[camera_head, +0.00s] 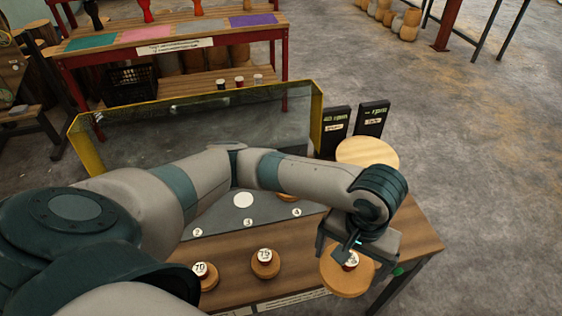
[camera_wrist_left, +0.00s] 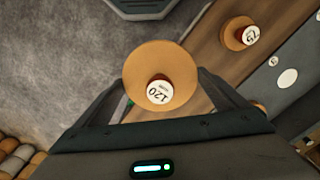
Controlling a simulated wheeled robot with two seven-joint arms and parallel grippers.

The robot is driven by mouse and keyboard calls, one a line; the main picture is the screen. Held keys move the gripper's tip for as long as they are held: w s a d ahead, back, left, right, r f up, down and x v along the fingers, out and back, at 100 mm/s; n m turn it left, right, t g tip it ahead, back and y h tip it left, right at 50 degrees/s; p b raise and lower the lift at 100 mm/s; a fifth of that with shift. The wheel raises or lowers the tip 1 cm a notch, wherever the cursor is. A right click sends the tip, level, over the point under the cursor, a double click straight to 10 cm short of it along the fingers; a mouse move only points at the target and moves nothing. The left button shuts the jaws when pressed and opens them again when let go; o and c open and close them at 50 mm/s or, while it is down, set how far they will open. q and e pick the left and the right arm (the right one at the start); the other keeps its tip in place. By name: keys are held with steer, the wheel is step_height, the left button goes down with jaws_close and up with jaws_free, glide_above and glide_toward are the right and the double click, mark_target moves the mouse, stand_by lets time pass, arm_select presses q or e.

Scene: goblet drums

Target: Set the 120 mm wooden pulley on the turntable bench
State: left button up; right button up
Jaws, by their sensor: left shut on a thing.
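The 120 mm wooden pulley (camera_head: 346,285) is a light wooden disc with a dark red knob and white cap. My left gripper (camera_head: 350,262) is shut on it near the bench's front right corner. In the left wrist view the pulley (camera_wrist_left: 148,64) reads 120 and lies between the two fingertips (camera_wrist_left: 160,85), one on each side. The turntable bench (camera_head: 405,230) has a wooden top and a grey panel (camera_head: 222,218) with numbered spots and a white disc (camera_head: 243,200). My left arm hides part of the panel. My right gripper is not in view.
Smaller pulleys marked 70 (camera_head: 207,278) and 75 (camera_head: 265,264) stand along the bench's front. A yellow-ended clear guard (camera_head: 200,125) runs along its back. Two dark signs (camera_head: 335,130) and a large pale wooden disc (camera_head: 367,152) are at the back right. Open floor lies to the right.

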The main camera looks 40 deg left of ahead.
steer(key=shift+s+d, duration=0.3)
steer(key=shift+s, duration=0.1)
arm_select(q)
steer(key=w+f, duration=0.1)
steer(key=w+a+f, duration=0.1)
steer(key=w, duration=0.1)
steer(key=w+a+f, duration=0.1)
steer(key=shift+w+a, duration=0.25)
steer(key=shift+w, duration=0.1)
steer(key=w+a+f, duration=0.1)
steer(key=w, duration=0.1)
steer(key=w+f, duration=0.1)
steer(key=w+a+f+p, duration=0.1)
steer(key=w+f, duration=0.1)
steer(key=shift+w+a, duration=0.35)
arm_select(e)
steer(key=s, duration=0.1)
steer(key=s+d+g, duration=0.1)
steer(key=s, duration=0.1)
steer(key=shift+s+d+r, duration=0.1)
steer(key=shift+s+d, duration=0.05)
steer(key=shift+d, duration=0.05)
arm_select(q)
steer(key=shift+f+p, duration=0.45)
steer(key=shift+f, duration=1.5)
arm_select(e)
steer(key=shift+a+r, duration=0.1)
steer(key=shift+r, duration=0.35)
